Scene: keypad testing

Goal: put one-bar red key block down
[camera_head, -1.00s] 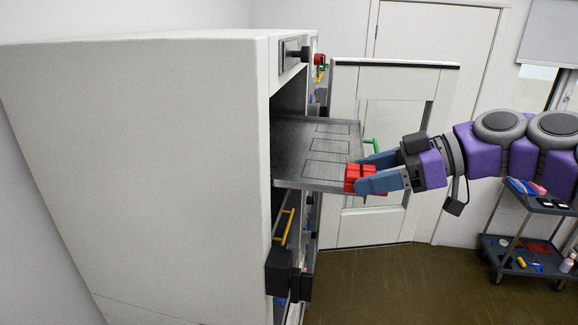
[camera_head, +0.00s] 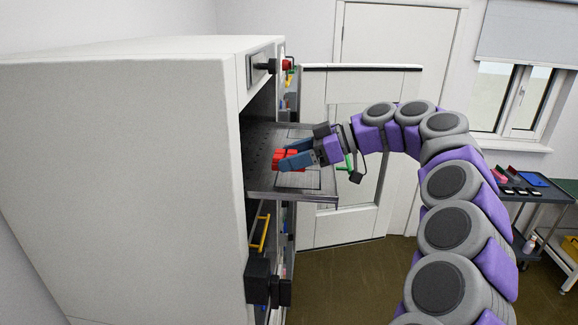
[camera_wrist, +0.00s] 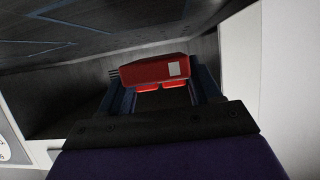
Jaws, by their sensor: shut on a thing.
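The red key block (camera_head: 290,160) is between the blue fingers of my gripper (camera_head: 287,161). In the head view it is over the pulled-out grey shelf (camera_head: 262,190), above the outlined rectangles marked on it; I cannot tell whether it touches the shelf. In the wrist view the red block (camera_wrist: 154,69) shows a small pale square on its face, and my fingers (camera_wrist: 160,90) close on its two sides. The shelf's surface under the block is partly hidden by my gripper.
The white cabinet (camera_head: 120,180) stands at the left. Its open door (camera_head: 340,220) with a green handle (camera_head: 348,168) is behind the shelf. A yellow handle (camera_head: 264,232) is below the shelf. A dark cart (camera_head: 535,195) with small items stands at the right.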

